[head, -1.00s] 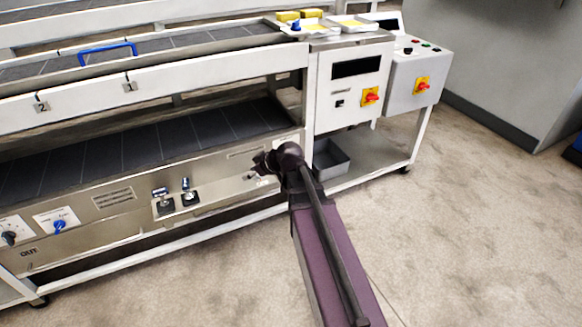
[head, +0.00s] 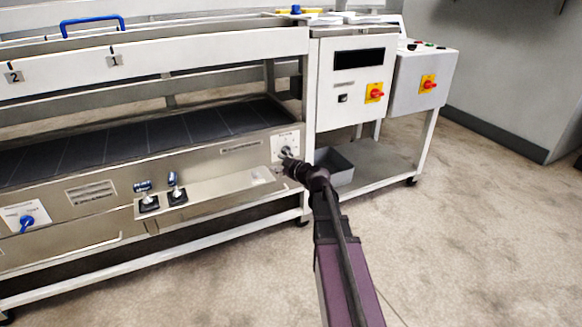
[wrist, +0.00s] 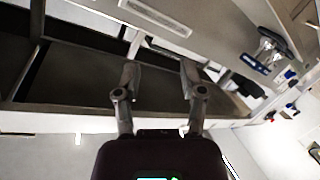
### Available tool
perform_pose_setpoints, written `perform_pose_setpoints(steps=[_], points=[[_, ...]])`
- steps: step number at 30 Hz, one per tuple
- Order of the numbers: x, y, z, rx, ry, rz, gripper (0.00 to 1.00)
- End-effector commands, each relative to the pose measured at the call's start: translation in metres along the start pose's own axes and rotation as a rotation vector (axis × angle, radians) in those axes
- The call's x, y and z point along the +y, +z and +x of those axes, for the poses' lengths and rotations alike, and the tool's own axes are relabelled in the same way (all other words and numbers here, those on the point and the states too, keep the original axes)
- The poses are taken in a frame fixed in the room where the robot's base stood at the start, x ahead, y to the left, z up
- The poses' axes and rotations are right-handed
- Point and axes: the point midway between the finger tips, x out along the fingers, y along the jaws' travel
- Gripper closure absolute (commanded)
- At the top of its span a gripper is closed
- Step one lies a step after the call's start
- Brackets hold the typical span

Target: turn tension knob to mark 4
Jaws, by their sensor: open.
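A white dial plate (head: 285,143) is at the right end of the machine's lower front panel, with a small knob (head: 287,153) on it. A blue knob (head: 27,221) sits on another white plate at the far left. The labels are too small to read, so I cannot tell which one is the tension knob. My gripper (head: 288,166) is just in front of the right plate and partly covers its lower part. In the wrist view my gripper (wrist: 157,75) has its two fingers spread, with nothing seen held between them. Contact with the knob cannot be judged.
Two blue-topped levers (head: 158,190) stand on the front panel left of my gripper. A grey bin (head: 334,165) is on the low shelf. Red-and-yellow switches (head: 375,92) are on the boxes at right. The carpet (head: 480,230) in front is clear.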

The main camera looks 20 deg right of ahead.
Motion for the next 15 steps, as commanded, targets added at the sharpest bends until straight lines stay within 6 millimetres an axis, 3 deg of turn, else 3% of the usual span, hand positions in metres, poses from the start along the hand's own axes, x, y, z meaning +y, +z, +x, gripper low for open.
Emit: perform_pose_setpoints(steps=[1, 15], points=[[0.000, 0.020, 0.004, 0.005, 0.029, -0.015, 0.47], [0.042, 0.112, 0.003, -0.001, 0.285, -0.165, 0.47]])
